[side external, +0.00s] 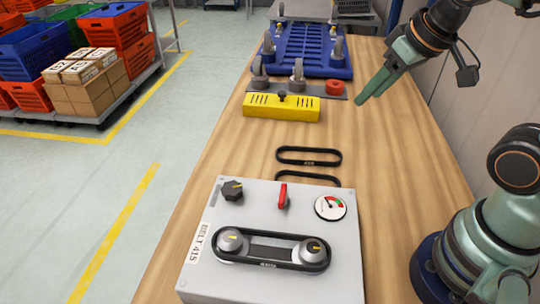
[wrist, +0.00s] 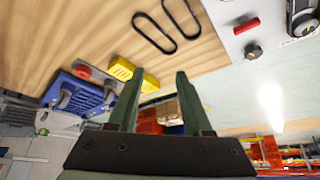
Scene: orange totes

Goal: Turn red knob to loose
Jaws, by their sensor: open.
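The red knob (side external: 282,196) is a narrow upright bar on top of a grey box (side external: 195,235), between a black knob (side external: 233,190) and a round gauge (side external: 330,207). It also shows at the upper right of the wrist view (wrist: 246,25). I cannot read any loose or tight marking beside it. My gripper (side external: 368,92) is high above the far right of the table, well away from the red knob. In the wrist view its two fingers (wrist: 160,76) stand apart with nothing between them.
A belt (side external: 268,264) runs around two pulleys on the box. Two loose black belts (side external: 308,157) lie behind it. The wood right of the belts (side external: 390,160) is clear.

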